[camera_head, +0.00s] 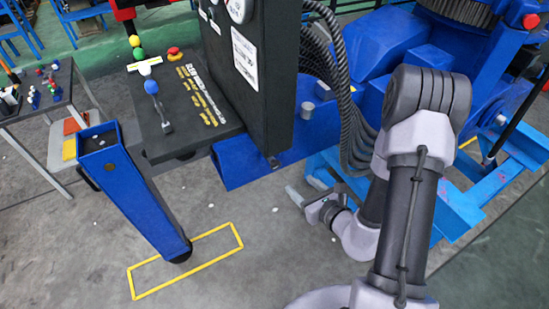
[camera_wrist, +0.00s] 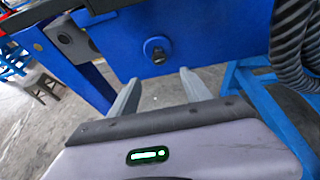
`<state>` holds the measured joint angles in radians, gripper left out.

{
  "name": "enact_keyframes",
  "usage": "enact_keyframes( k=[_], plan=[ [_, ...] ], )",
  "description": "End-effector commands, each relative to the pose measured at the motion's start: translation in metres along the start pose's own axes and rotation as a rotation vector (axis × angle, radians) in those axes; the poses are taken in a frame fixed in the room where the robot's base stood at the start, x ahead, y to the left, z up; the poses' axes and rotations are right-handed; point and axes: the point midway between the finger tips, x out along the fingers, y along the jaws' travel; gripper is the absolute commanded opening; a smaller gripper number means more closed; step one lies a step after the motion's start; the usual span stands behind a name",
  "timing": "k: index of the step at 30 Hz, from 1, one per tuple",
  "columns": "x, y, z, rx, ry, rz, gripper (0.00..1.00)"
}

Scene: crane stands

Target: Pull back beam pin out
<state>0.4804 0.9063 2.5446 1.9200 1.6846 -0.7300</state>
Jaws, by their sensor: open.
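In the wrist view a dark round pin end (camera_wrist: 157,53) sits in the side face of the blue beam (camera_wrist: 205,38). My gripper (camera_wrist: 160,78) is open, with its two pale fingers apart and pointing toward the beam below the pin. Nothing shows between the fingers. In the head view my gripper (camera_head: 303,189) is low beside the blue beam (camera_head: 240,165), to the right of the control panel. I cannot make out the side pin in the head view.
Black hoses (camera_head: 350,130) hang close behind my arm. A control panel (camera_head: 185,110) with levers is at centre left. A table (camera_head: 40,95) with small parts is at far left. Some floor in front is clear.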

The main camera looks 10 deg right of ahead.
Motion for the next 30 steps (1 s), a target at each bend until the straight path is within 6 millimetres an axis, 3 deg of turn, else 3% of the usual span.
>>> enact_keyframes(
  k=[3, 16, 24, 30],
  plan=[
    [0.02, 0.0, -0.012, -0.008, -0.007, 0.003, 0.56],
    [0.058, 0.002, -0.011, -0.005, -0.008, 0.002, 0.56],
    [0.133, 0.003, -0.003, 0.0, -0.002, 0.006, 0.56],
    [0.162, 0.003, -0.001, 0.0, -0.002, 0.006, 0.56]
  ],
)
